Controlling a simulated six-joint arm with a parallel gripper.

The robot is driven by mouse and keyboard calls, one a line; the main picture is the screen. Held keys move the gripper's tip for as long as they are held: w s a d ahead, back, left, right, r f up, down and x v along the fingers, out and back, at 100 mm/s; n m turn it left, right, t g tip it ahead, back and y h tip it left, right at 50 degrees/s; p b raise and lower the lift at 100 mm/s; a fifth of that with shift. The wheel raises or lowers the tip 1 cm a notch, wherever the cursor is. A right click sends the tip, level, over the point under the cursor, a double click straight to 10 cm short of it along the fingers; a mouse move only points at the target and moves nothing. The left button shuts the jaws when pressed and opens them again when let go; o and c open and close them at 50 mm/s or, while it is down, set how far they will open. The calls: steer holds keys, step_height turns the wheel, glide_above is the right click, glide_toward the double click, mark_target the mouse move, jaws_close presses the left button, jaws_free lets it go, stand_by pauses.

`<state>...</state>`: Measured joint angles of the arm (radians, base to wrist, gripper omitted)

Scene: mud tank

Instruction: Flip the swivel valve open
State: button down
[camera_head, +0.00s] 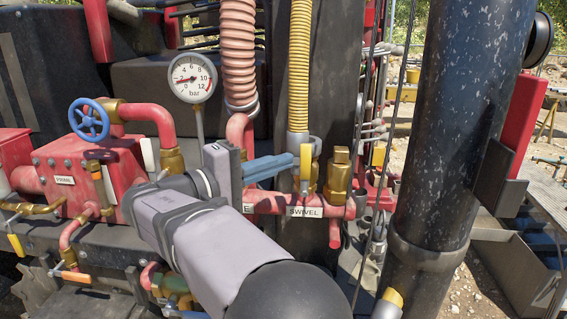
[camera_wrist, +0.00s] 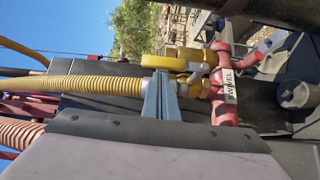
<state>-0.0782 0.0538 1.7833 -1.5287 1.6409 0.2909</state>
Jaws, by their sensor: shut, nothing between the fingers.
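The swivel valve sits on a red pipe manifold above a white SWIVEL label (camera_head: 305,211). Its yellow lever handle (camera_head: 305,164) stands upright in the head view, in front of the ribbed yellow hose. In the wrist view, the handle (camera_wrist: 160,61) lies sideways just beyond my fingertips. My gripper (camera_head: 292,160) reaches in from the left with its blue-grey fingers together and nothing between them. The fingertips (camera_wrist: 158,74) are at or very close to the handle; I cannot tell whether they touch.
A brass fitting (camera_head: 340,172) stands right of the handle. The ribbed yellow hose (camera_head: 300,65) and pink hose (camera_head: 238,50) rise close by. A pressure gauge (camera_head: 193,77) and a blue handwheel (camera_head: 89,119) are left. A thick black column (camera_head: 450,120) stands right.

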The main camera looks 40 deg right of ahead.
steer(key=w+a+b, duration=0.2)
steer(key=a, duration=1)
steer(key=shift+f, duration=0.1)
step_height(320, 180, down, 21)
steer(key=s+d+n+y, duration=0.2)
steer(key=s+n+y, duration=0.15)
steer(key=y, duration=0.35)
steer(key=s+a+f+m+y, duration=0.1)
steer(key=s+a+f+y, duration=0.2)
steer(key=f, duration=0.3)
steer(key=s+a+f+m+y+p, duration=0.1)
steer(key=s+a+f+y, duration=0.3)
steer(key=f, duration=0.3)
steer(key=s+a+f+m+y, duration=0.1)
steer(key=s+a+f+y, duration=0.2)
steer(key=s+a+f, duration=0.1)
step_height(320, 180, down, 2)
steer(key=shift+s+a+f+y, duration=0.3)
steer(key=shift+a+y, duration=0.1)
steer(key=shift+a, duration=0.3)
steer(key=shift+r, duration=0.15)
